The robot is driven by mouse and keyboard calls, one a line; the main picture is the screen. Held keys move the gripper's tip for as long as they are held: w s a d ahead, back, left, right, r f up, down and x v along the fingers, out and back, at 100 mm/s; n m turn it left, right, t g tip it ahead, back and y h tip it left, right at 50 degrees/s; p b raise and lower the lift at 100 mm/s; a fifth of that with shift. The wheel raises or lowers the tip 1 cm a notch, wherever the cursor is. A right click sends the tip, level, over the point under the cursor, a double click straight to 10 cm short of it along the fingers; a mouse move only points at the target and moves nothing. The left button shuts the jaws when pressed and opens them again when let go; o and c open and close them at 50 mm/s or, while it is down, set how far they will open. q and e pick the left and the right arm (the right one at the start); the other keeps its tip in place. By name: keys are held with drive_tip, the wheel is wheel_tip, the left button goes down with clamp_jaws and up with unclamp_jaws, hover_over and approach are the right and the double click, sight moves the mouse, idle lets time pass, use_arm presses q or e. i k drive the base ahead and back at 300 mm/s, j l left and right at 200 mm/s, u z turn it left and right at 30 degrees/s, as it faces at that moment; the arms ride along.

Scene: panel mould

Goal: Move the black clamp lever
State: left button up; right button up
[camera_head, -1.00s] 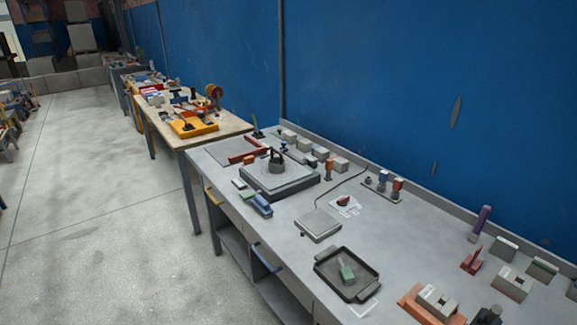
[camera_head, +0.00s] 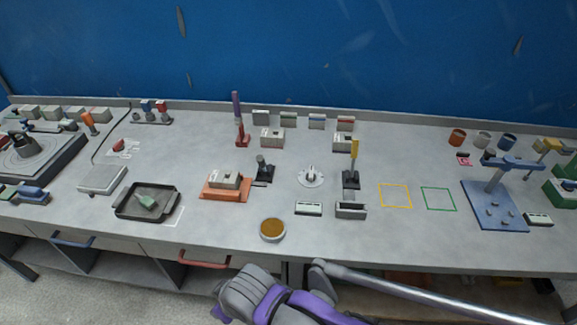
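A small black clamp (camera_head: 264,172) stands on the bench just right of the orange block fixture, with a short dark lever upright on its base. Two other lever clamps stand nearby: one with a tall purple handle on a red base (camera_head: 239,122), and one with a yellow handle on a black base (camera_head: 352,168). Grey and purple parts of my own body show at the bottom edge, below the bench front. No gripper fingertips can be made out, and nothing of mine touches the clamps.
The orange fixture with a pale block (camera_head: 225,186), a round white disc (camera_head: 311,176) and a brown-topped round dish (camera_head: 272,230) surround the black clamp. A black tray (camera_head: 127,213) lies left. Yellow (camera_head: 395,195) and green (camera_head: 438,199) outlined squares are empty. A blue stand (camera_head: 510,216) is right.

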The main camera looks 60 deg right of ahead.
sight(261, 160)
drive_tip(key=k+l+z, duration=0.15)
drive_tip(key=k+l, duration=0.15)
drive_tip(key=k+l+z, duration=0.15)
drive_tip(key=k+l, duration=0.15)
drive_tip(key=l, duration=0.25)
drive_tip(key=i+l+z, duration=0.1)
drive_tip(key=l, duration=0.25)
drive_tip(key=i+l+z, duration=0.15)
drive_tip(key=l, duration=0.2)
drive_tip(key=i+l+z, duration=0.1)
drive_tip(key=l, duration=0.25)
